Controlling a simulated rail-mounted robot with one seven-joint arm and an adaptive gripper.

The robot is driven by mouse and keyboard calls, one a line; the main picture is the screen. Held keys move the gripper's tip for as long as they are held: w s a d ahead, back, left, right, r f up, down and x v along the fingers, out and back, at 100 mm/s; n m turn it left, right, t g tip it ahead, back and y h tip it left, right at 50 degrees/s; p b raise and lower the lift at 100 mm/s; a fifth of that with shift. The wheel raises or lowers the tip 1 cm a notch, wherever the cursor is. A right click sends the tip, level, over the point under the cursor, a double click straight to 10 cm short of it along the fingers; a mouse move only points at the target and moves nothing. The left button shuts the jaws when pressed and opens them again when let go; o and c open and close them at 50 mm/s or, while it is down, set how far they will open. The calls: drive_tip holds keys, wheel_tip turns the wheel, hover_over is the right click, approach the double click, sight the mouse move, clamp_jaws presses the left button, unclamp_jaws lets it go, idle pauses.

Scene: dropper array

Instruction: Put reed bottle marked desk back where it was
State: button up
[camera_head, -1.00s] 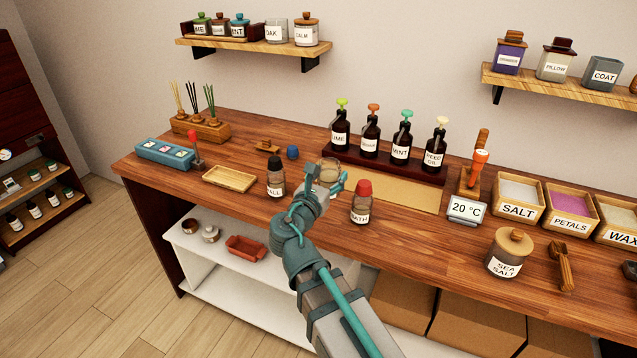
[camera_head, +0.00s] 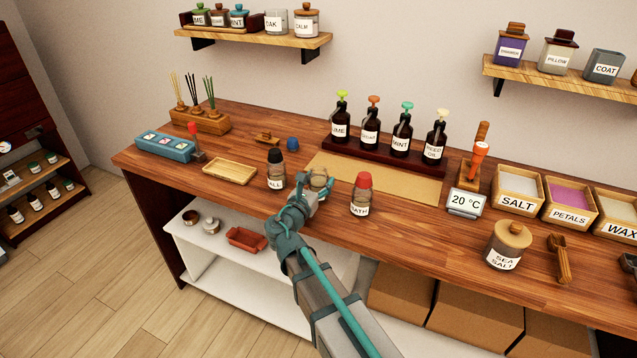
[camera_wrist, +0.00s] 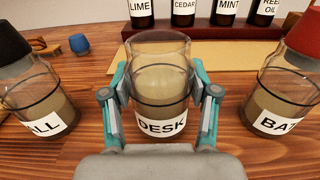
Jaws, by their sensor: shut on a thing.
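The reed bottle marked DESK (camera_wrist: 160,82) is clear glass, uncapped and upright, with pale liquid inside. My gripper (camera_wrist: 160,105) is shut around its sides, one finger on each side, with the label facing the wrist camera. In the head view the bottle (camera_head: 319,178) is partly hidden by my gripper (camera_head: 312,192). It is between the black-capped HALL bottle (camera_head: 276,170) on the left and the red-capped BATH bottle (camera_head: 361,195) on the right, apart from both. I cannot tell whether its base touches the counter.
A tan mat (camera_head: 405,187) lies behind, before a dark rack of pump bottles (camera_head: 370,134). A blue stopper (camera_head: 292,144) sits behind HALL. A wooden tray (camera_head: 230,171) is to the left. A temperature display (camera_head: 466,203) stands at right.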

drive_tip(key=shift+f, duration=0.25)
drive_tip(key=shift+f, duration=0.15)
drive_tip(key=o, duration=1.5)
drive_tip(key=b+v, duration=0.1)
drive_tip(key=v, duration=1.1)
drive_tip(key=shift+b, duration=0.4)
